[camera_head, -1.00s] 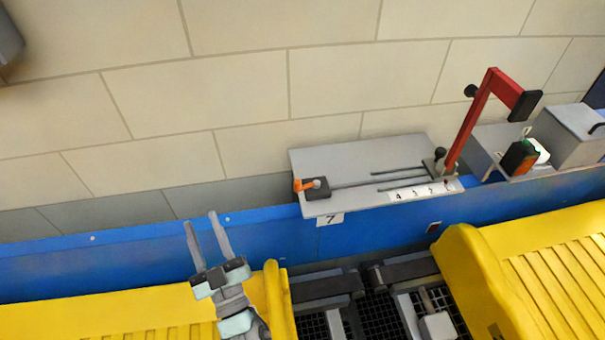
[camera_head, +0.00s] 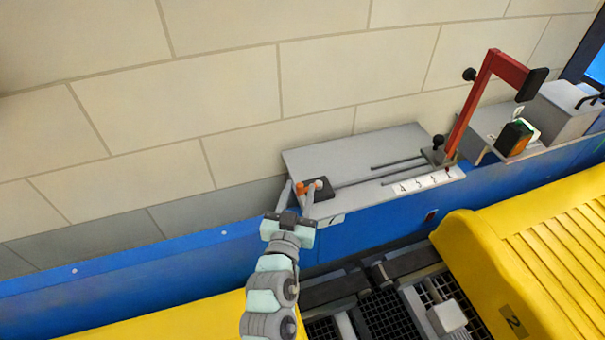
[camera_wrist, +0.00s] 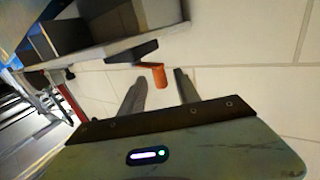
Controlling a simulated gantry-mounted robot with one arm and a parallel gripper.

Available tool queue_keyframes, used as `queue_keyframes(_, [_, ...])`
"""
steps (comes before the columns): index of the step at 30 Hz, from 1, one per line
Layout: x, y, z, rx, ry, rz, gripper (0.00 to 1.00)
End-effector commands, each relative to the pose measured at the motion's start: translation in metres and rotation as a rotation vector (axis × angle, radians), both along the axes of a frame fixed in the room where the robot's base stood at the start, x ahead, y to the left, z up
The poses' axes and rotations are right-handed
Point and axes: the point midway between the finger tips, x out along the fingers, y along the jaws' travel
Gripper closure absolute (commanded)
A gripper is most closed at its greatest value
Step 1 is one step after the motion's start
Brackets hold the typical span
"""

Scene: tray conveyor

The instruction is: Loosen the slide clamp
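The slide clamp (camera_head: 321,187) is a dark block at the left end of a grey plate, with a small orange lever (camera_head: 300,187). My gripper (camera_head: 299,192) is at the plate's left end, with its two fingers spread around the lever's position. In the wrist view the orange lever (camera_wrist: 158,78) hangs from a dark part (camera_wrist: 133,52) and its free end lies between the two open fingertips (camera_wrist: 161,85). No contact with either finger is visible. The fingers partly cover the clamp's left side in the head view.
The grey plate (camera_head: 350,150) carries rods, a number strip (camera_head: 422,182) and a red angled arm (camera_head: 470,115) at its right. The tiled wall (camera_head: 230,90) rises behind; a blue rail (camera_head: 180,265) runs in front.

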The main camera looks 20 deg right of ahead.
Motion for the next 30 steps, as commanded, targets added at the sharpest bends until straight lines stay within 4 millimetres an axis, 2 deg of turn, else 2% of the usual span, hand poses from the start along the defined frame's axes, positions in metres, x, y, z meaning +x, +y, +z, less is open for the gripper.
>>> queue_keyframes(3, [0.017,-0.013,0.004,-0.003,-0.002,-0.002,0.61])
queue_keyframes(9, [0.035,-0.024,0.003,-0.002,-0.003,0.000,0.61])
queue_keyframes(20, [0.041,-0.026,0.001,-0.001,-0.002,0.001,0.61])
queue_keyframes(30, [0.041,-0.026,0.001,-0.002,-0.002,0.002,0.87])
